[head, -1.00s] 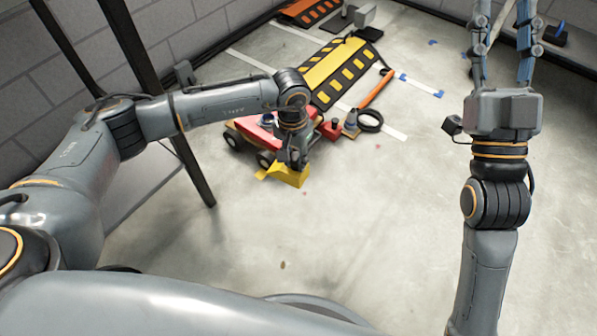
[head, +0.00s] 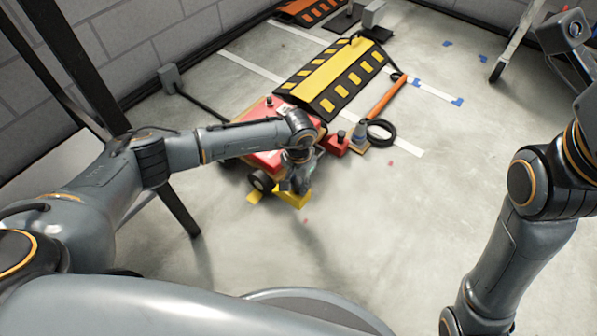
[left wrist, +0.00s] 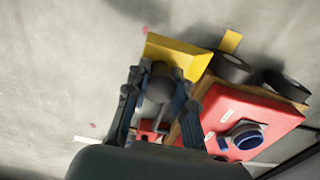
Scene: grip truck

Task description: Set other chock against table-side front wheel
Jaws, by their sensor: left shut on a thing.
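My left gripper (head: 296,184) points down at the near end of the red truck (head: 257,113). It is shut on a yellow chock (head: 292,199); the left wrist view shows the wedge (left wrist: 180,54) beyond the fingers (left wrist: 158,84), with a grey rounded part between them. The held chock is near a black wheel (head: 261,181), which also shows in the left wrist view (left wrist: 231,67); I cannot tell if they touch. Another yellow piece (head: 254,197) lies on the floor by that wheel, partly hidden. My right arm is at the right; its gripper fingers are out of frame.
A yellow and black ramp (head: 335,78) lies beyond the truck. An orange bar (head: 386,97) and a black ring (head: 381,133) are right of it. A caster leg (head: 497,70) stands at top right. The near floor is clear.

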